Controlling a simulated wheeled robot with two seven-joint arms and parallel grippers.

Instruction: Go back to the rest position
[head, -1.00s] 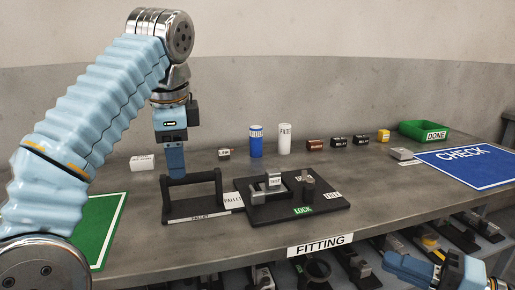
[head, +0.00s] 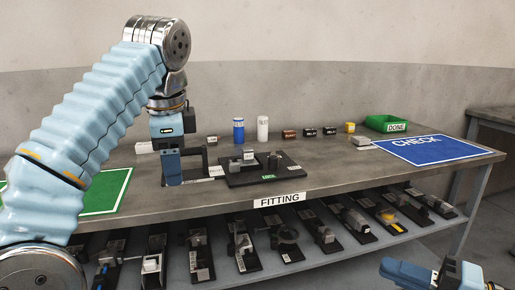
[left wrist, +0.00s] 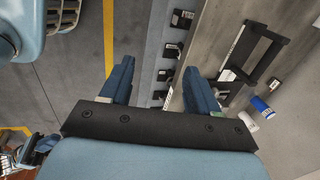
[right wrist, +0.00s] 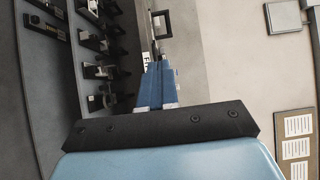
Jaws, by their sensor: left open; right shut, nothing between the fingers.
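My left gripper (head: 171,167) points down at the front edge of the table, in front of the black pallet frame with a handle (head: 198,160). In the left wrist view its two blue fingers (left wrist: 160,88) are wide apart with nothing between them. That view also shows the black pallet frame (left wrist: 258,62) to the right of the fingers. My right gripper (head: 405,273) is low at the bottom right of the head view, in front of the table. In the right wrist view its fingers (right wrist: 158,88) are together and empty.
Several pallets with parts stand on the lower shelf (head: 215,282).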

